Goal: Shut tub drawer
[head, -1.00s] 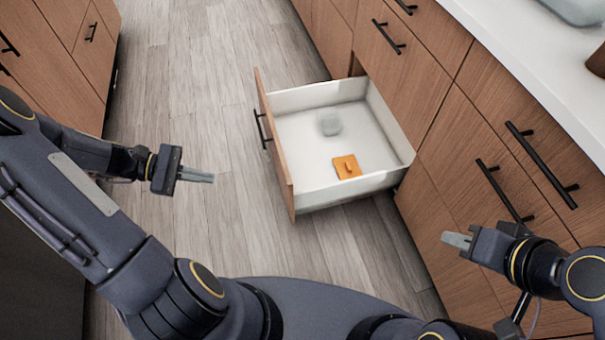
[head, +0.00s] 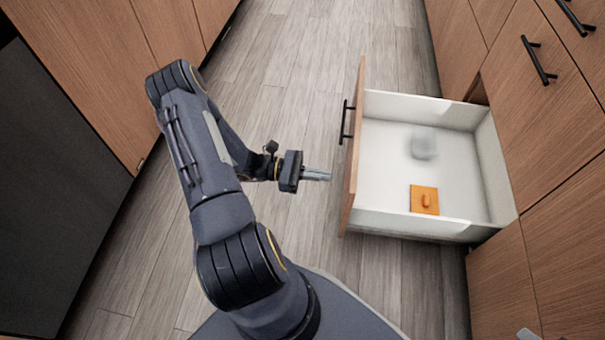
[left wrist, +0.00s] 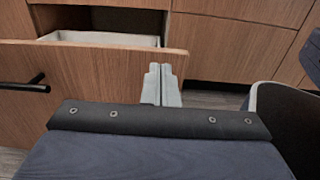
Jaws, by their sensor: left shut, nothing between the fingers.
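The tub drawer (head: 375,218) stands pulled out from the cabinet on the right in the head view. Its wooden front (head: 354,160) faces left and carries a black bar handle (head: 345,122). Inside lie an orange square item (head: 424,200) and a pale translucent tub (head: 424,145). My left gripper (head: 328,176) is shut and empty, just left of the drawer front, below the handle in the picture. In the left wrist view its fingertips (left wrist: 161,72) point at the drawer front (left wrist: 110,75) near its right end, with the handle (left wrist: 25,85) to the left. Contact cannot be told. My right gripper is not clearly visible.
Cabinets with black handles (head: 539,60) line the right side, around the drawer's opening. More wooden cabinets (head: 130,60) and a dark panel (head: 50,150) stand at the left. The grey plank floor (head: 290,90) between them is clear.

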